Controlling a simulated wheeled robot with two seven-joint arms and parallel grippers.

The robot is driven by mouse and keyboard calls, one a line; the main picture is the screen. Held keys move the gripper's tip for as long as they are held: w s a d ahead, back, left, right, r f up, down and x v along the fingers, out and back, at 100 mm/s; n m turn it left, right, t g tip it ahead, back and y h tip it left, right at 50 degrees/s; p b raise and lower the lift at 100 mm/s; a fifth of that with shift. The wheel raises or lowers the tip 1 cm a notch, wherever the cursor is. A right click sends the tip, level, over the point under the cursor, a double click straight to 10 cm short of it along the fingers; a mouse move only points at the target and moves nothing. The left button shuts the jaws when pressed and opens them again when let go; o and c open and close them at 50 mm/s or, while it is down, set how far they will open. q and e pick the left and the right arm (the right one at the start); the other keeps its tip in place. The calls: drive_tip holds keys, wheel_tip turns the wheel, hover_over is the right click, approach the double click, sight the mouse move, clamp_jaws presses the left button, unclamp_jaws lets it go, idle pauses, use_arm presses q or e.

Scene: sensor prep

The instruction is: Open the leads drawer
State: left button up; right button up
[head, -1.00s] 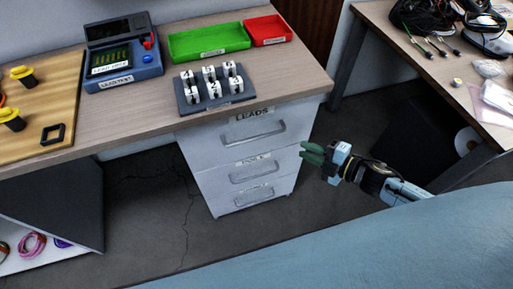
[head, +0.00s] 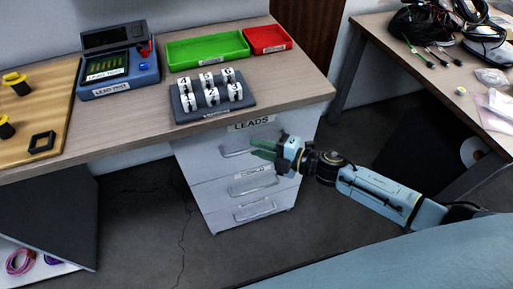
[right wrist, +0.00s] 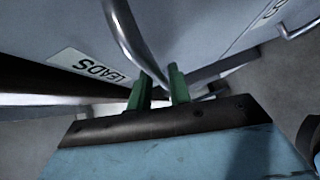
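The leads drawer (head: 215,147) is the top drawer of a white cabinet under the table, flush with the drawers below. Its label reads LEADS. Its grey bar handle (head: 236,153) is partly hidden by my right gripper (head: 263,150). In the right wrist view, the green fingers of my right gripper (right wrist: 159,88) are apart, and the handle (right wrist: 128,38) runs down to the gap between their tips. I cannot tell whether they touch it. My left gripper is not in view.
Two more drawers with handles (head: 252,183) lie below. On the tabletop stand a rack of numbered white blocks (head: 243,103), a green tray (head: 208,47), a red tray (head: 267,39) and a lead tester (head: 120,72). Floor in front of the cabinet is clear.

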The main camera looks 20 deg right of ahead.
drive_tip(key=shift+w+a+f, duration=0.1)
drive_tip(key=shift+w+a, duration=0.35)
clamp_jaws()
drive_tip(key=shift+s, duration=0.1)
